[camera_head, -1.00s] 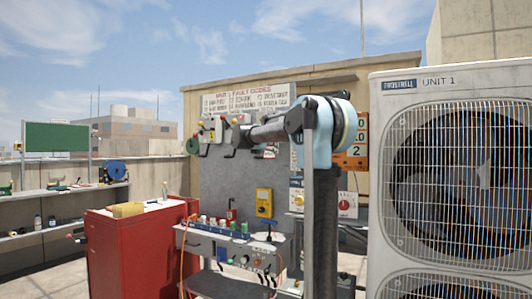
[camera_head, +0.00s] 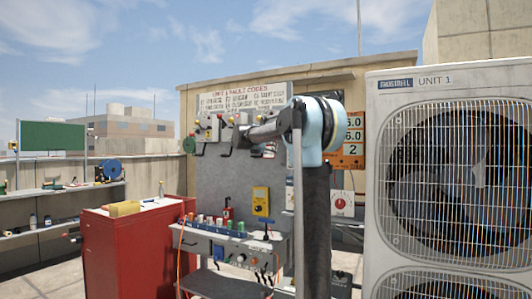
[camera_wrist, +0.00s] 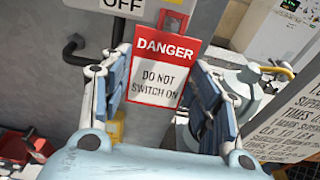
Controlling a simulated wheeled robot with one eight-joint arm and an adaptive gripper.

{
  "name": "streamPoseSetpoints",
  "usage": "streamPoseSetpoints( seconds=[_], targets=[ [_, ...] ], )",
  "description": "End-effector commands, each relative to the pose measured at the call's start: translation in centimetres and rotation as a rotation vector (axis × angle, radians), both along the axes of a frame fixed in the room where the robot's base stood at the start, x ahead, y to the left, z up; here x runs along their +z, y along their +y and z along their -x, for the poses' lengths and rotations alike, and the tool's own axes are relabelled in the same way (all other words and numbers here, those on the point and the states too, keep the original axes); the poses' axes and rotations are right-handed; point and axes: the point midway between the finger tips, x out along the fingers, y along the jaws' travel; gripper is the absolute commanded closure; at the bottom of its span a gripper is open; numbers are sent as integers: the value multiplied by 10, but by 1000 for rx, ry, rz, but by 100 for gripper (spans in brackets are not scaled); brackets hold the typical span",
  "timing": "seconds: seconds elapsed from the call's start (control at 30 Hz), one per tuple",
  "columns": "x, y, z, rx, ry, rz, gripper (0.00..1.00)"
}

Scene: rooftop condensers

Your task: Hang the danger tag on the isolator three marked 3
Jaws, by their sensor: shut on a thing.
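The danger tag (camera_wrist: 158,72) is a white card with a red "DANGER" header and "DO NOT SWITCH ON" below, with a red piece (camera_wrist: 172,18) at its top. My gripper (camera_wrist: 160,66) is shut on the tag in the wrist view, a blue-padded finger at either side. A plate reading "OFF" (camera_wrist: 122,6) and a dark bent handle or pipe (camera_wrist: 78,48) lie beyond it, up and left. In the head view, isolators (camera_head: 208,126) line the top of the grey panel, partly hidden by my arm. I cannot read a 3 on any.
The grey panel (camera_head: 222,180) carries a yellow meter (camera_head: 261,201). A bench (camera_head: 215,245) stands before it. A red cabinet (camera_head: 130,250) is at left and a large condenser (camera_head: 450,160) close at right. Open floor (camera_head: 45,275) shows at lower left.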

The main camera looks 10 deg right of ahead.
Motion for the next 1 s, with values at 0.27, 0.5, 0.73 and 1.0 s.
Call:
streamPoseSetpoints(
  seconds=[0.27,0.5,0.73,1.0],
  targets=[
    [0,0,0,0,0,0,61],
    [0,0,0,-1,0,0,21],
    [0,0,0,-1,0,0,21],
    [3,11,14,1,0,0,21]
  ],
)
